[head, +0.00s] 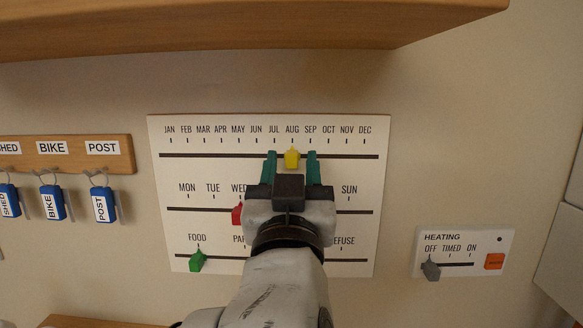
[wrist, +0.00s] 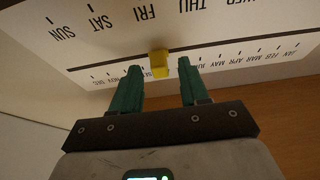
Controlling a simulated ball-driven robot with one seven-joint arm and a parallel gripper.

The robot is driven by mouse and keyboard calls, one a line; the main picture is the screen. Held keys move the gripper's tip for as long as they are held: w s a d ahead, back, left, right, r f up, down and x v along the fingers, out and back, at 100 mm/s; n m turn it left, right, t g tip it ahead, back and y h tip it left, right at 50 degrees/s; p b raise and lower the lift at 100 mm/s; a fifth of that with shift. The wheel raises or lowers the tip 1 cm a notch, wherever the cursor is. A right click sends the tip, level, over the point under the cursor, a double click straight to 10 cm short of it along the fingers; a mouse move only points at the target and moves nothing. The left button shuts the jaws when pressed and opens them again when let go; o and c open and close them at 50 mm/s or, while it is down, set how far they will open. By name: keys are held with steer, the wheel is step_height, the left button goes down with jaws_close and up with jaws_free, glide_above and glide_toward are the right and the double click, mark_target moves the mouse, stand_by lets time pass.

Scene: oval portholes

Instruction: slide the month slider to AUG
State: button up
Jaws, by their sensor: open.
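The white calendar board (head: 170,230) hangs on the wall with three horizontal slots. The yellow month slider (head: 292,158) sits on the top slot, its tip under the AUG label. My gripper (head: 292,160) is open, with one green finger to the left of the yellow slider and one to the right, a gap showing on each side. In the wrist view the yellow slider (wrist: 160,63) lies between and just beyond the fingertips (wrist: 159,66). The red day slider (head: 238,213) is partly hidden by my gripper, near WED. The green slider (head: 197,260) sits under FOOD.
A wooden shelf (head: 250,30) juts out above the board. A key rack (head: 66,153) with blue-tagged keys hangs at left. A heating panel (head: 465,254) with a grey slider (head: 431,270) is at lower right. Bare wall lies between board and panel.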

steer(key=b+v, duration=0.3)
steer(key=v, duration=0.7)
steer(key=shift+s+f+b, duration=0.15)
steer(key=shift+b, duration=0.2)
